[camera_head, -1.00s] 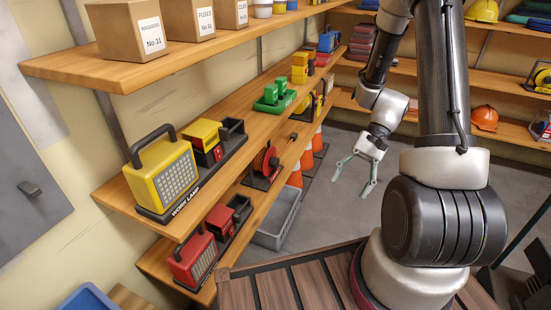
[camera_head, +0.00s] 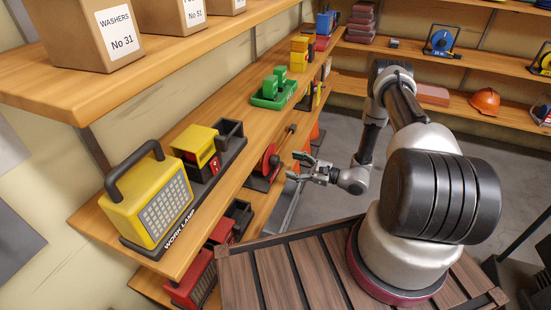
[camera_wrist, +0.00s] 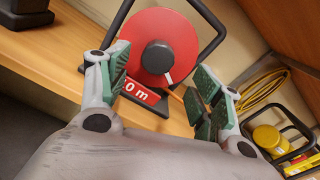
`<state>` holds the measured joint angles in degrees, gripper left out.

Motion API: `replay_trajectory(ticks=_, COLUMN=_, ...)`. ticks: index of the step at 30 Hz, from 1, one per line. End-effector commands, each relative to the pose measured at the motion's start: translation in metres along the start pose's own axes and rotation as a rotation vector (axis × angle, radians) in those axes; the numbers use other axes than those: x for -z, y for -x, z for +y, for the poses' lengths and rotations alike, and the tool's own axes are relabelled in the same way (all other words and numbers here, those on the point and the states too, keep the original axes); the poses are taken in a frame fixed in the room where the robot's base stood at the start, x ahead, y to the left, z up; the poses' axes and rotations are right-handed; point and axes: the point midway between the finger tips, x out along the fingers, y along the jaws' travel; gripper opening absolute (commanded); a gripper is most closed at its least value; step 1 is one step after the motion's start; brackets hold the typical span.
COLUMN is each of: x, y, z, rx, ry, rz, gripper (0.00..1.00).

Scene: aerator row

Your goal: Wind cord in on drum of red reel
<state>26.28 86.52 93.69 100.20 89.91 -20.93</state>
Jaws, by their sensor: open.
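The red reel (camera_head: 269,162) stands in a black frame on the lower left shelf. In the wrist view the reel (camera_wrist: 180,35) faces me, with a round dark knob (camera_wrist: 158,57) at its centre and a white mark on the disc near it. A red label (camera_wrist: 143,92) ending in "0 m" sits at its foot, partly hidden by my left finger. My gripper (camera_head: 294,166) is open and empty in front of the reel. In the wrist view my fingers (camera_wrist: 160,76) are spread to either side below the knob, apart from it.
The upper shelf holds a yellow work lamp (camera_head: 153,201), a yellow box (camera_head: 195,143) and green blocks (camera_head: 275,85). A yellow coil (camera_wrist: 258,92) lies right of the reel. A blue reel (camera_head: 441,40) stands on the back shelf. The grey floor (camera_head: 335,185) is open below my arm.

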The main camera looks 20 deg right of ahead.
Motion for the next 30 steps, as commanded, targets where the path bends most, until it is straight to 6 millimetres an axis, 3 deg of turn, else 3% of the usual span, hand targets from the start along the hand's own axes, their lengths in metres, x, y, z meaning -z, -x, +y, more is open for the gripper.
replay_trajectory(ticks=15, x=-0.003, y=-0.07, z=0.002, rx=-0.008, ry=0.013, rz=-0.006, gripper=0.65)
replay_trajectory(ticks=25, x=-0.002, y=-0.076, z=0.002, rx=-0.007, ry=0.013, rz=-0.005, gripper=0.65)
replay_trajectory(ticks=26, x=-0.002, y=-0.076, z=0.002, rx=-0.007, ry=0.013, rz=-0.005, gripper=0.63)
replay_trajectory(ticks=30, x=-0.002, y=-0.076, z=0.002, rx=-0.007, ry=0.013, rz=-0.005, gripper=0.38)
